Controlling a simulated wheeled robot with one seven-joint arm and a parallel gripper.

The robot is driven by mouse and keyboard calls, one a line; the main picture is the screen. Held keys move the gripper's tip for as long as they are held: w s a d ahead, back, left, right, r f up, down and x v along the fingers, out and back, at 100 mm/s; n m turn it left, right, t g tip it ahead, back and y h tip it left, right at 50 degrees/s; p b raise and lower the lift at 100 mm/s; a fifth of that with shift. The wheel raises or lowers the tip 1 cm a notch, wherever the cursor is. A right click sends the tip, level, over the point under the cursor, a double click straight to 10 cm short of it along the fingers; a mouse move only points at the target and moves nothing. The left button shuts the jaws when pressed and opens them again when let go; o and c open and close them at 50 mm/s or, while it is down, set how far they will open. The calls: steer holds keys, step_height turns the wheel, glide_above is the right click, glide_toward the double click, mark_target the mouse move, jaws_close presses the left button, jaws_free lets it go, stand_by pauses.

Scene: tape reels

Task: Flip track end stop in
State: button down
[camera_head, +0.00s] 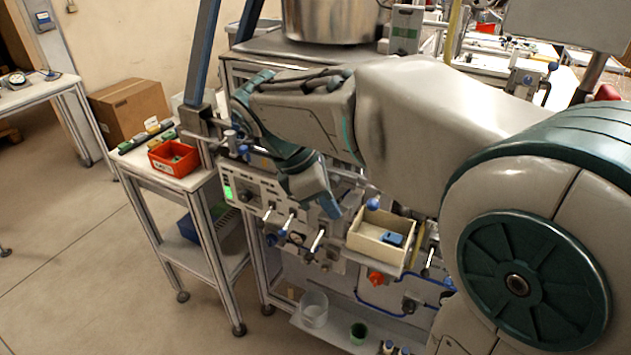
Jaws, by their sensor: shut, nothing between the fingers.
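My arm reaches across the workstation from the right. My gripper (331,208) points down in front of the machine's front panel, left of the cream box. Its fingers are shut and hold nothing that I can see. The machine front (262,192) carries a panel with a green-lit display and several small metal levers (290,222) below it. I cannot tell which small part is the track end stop; my arm hides part of the machine around the gripper.
A cream open box (378,246) with a blue item stands right of my gripper. A red bin (173,158) sits on the side table at left. The floor at left is clear.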

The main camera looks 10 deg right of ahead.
steer(key=shift+s+d+r+p, duration=0.1)
steer(key=shift+d+r+p, duration=0.1)
steer(key=shift+d, duration=0.8)
steer(key=shift+d+r+p, duration=0.2)
steer(key=shift+d, duration=0.8)
steer(key=w+d, duration=0.1)
steer(key=w, duration=0.1)
steer(key=w+d+p, duration=0.1)
steer(key=shift+w+d+p, duration=0.3)
steer(key=shift+w, duration=0.1)
steer(key=shift+a, duration=0.1)
steer(key=a+r, duration=0.8)
steer(key=shift+w+p, duration=0.2)
steer(key=shift+p, duration=0.2)
